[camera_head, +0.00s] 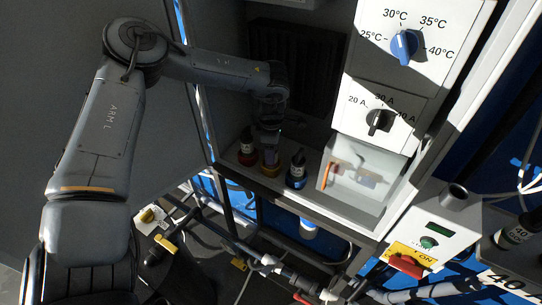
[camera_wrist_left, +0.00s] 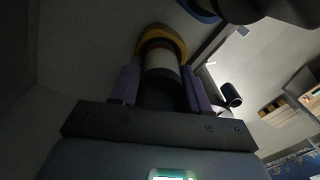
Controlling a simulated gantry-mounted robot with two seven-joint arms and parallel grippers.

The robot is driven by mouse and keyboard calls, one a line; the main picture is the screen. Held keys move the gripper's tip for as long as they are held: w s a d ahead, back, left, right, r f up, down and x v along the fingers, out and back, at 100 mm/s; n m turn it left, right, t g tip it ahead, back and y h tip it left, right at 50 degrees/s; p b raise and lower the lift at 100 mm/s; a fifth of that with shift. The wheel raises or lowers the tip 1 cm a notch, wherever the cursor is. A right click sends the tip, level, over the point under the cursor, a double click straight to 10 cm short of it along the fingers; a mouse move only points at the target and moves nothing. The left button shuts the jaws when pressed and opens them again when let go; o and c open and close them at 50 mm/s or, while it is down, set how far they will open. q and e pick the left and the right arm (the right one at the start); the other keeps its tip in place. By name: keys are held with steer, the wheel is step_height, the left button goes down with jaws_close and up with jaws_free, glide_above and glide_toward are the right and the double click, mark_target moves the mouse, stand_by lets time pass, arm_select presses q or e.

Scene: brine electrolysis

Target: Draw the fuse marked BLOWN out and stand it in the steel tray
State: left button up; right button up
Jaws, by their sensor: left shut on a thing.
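My left gripper (camera_head: 270,150) is at the shelf, shut on the neck or upper part of a dark bottle with a yellow band (camera_head: 270,166). In the left wrist view the purple fingers of the gripper (camera_wrist_left: 160,85) lie on both sides of the bottle, with its yellow ring (camera_wrist_left: 163,38) beyond them. The bottle appears to stand on the shelf. No fuse marked BLOWN can be made out, nor a tray that is clearly the steel one. An open white compartment (camera_head: 376,205) under the dials holds small orange and dark parts, too small to read. My right gripper is out of view.
A red-banded bottle (camera_head: 247,152) and a blue-banded bottle (camera_head: 297,172) stand close on either side. Dial panels (camera_head: 385,100) rise to the right. A control box (camera_head: 436,235) with a red switch stands lower right. Pipes and cables run below the shelf.

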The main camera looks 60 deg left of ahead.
arm_select(q)
steer(key=shift+r+p, duration=0.3)
steer(key=shift+r, duration=0.3)
steer(key=shift+r+p, duration=0.3)
steer(key=shift+r, duration=0.15)
steer(key=shift+r+p, duration=0.95)
steer(key=shift+r, duration=0.4)
steer(key=shift+r+p, duration=0.45)
steer(key=shift+r, duration=0.3)
